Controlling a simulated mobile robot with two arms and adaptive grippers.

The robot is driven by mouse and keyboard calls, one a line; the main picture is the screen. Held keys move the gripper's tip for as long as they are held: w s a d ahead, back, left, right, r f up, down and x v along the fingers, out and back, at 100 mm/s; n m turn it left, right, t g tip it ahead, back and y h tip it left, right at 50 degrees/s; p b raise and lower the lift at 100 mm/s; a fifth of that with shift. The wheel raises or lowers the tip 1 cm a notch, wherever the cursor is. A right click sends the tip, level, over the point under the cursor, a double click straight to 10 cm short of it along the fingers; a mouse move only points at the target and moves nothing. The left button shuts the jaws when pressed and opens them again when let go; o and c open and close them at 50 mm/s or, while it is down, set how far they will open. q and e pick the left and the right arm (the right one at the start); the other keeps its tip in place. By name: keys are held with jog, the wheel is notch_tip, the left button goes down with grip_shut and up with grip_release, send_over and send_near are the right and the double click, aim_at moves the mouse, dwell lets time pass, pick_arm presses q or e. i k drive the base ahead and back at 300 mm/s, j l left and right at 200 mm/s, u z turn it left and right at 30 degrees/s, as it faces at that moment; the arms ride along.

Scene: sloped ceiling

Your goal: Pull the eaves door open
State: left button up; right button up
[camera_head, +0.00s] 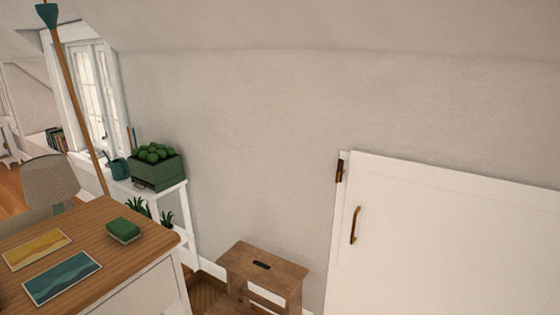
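The white eaves door (450,240) fills the lower right of the head view and looks shut in its frame. A brass handle (355,226) stands upright near the door's left edge. A dark brown metal fitting (340,171) sits on the frame's left side, above the handle. The door's lower and right parts run out of the picture. Neither of my grippers is in view.
A wooden step stool (262,268) stands against the wall, left of the door. A wood-topped desk (140,240) holds a green sponge-like block (123,231) and two cards. A white shelf (185,215) carries a green planter (157,172).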

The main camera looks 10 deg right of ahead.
aim_at(457, 243)
jog(key=l+z, duration=0.1)
jog(key=z, duration=1.2)
jog(key=k+l, duration=0.05)
